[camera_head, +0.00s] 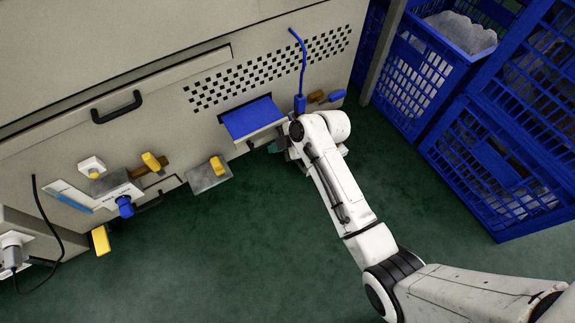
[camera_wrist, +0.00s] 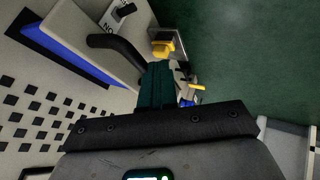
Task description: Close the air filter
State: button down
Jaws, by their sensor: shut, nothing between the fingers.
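The air filter (camera_head: 252,118) is a blue-topped drawer with a pale front, standing out from the beige machine panel below a checkered vent. In the wrist view its pale front (camera_wrist: 97,18) carries a curved black handle (camera_wrist: 118,50), with the blue part (camera_wrist: 68,50) showing behind it. My gripper (camera_wrist: 157,85) has dark teal fingers that are together and empty. They appear close beside the handle; I cannot tell whether they touch it. In the head view the gripper is mostly hidden behind my white wrist, just right of the drawer.
Blue crates (camera_head: 500,165) stand on the right. A yellow-handled grey box (camera_head: 208,175) and a blue-knobbed unit (camera_head: 122,198) stick out of the panel on the left. A black drawer handle (camera_head: 117,107) is at upper left. The green floor (camera_head: 210,265) is clear in front.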

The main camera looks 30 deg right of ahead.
aim_at(259, 123)
jog(key=w+b, duration=0.5)
jog(key=w, duration=0.5)
jog(key=shift+w+f, duration=0.1)
jog(key=shift+w, duration=0.2)
jog(key=shift+s, duration=0.1)
